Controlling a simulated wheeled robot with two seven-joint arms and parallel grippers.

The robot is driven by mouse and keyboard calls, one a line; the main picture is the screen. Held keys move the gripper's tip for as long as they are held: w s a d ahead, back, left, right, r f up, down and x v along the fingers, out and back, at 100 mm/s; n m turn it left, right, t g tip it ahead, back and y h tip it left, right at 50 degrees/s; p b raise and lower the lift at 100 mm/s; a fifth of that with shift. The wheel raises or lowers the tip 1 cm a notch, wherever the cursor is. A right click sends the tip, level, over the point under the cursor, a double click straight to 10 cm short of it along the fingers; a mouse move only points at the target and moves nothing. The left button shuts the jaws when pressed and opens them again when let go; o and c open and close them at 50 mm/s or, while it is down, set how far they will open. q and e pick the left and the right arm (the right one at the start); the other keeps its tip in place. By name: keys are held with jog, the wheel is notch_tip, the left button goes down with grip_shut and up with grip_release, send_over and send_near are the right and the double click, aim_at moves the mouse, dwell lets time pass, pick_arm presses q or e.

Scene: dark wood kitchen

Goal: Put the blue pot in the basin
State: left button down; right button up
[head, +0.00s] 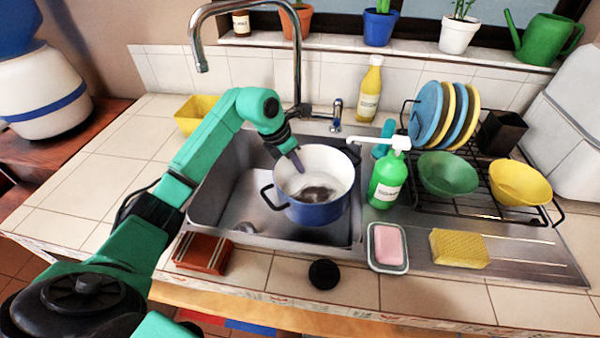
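The blue pot (318,213) has a white inside with a dark patch on its bottom and black handles on two sides. It is upright, within the right part of the steel basin (222,203) as seen from above. I cannot tell whether it rests on the basin floor or hangs above it. My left gripper (298,163) reaches from the left over the basin, with its fingers at the pot's far left rim. The fingers are small and overlap the rim, so their grip is unclear. My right gripper is out of view.
The faucet (299,60) rises behind the basin. A green soap bottle (388,182) stands close to the pot's right. Pink soap (388,243), a yellow sponge (459,248) and a dish rack with bowls and plates lie further right.

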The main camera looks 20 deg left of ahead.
aim_at(298, 173)
pick_arm(q)
jog(key=shift+f, duration=0.8)
jog(key=shift+w+f, duration=0.1)
jog(key=shift+f, duration=0.15)
jog(key=shift+f+b, duration=0.45)
jog(key=shift+f, duration=0.15)
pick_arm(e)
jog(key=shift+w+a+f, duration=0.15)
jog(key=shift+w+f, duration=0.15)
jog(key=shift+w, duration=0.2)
pick_arm(q)
jog(key=c, duration=1)
grip_release()
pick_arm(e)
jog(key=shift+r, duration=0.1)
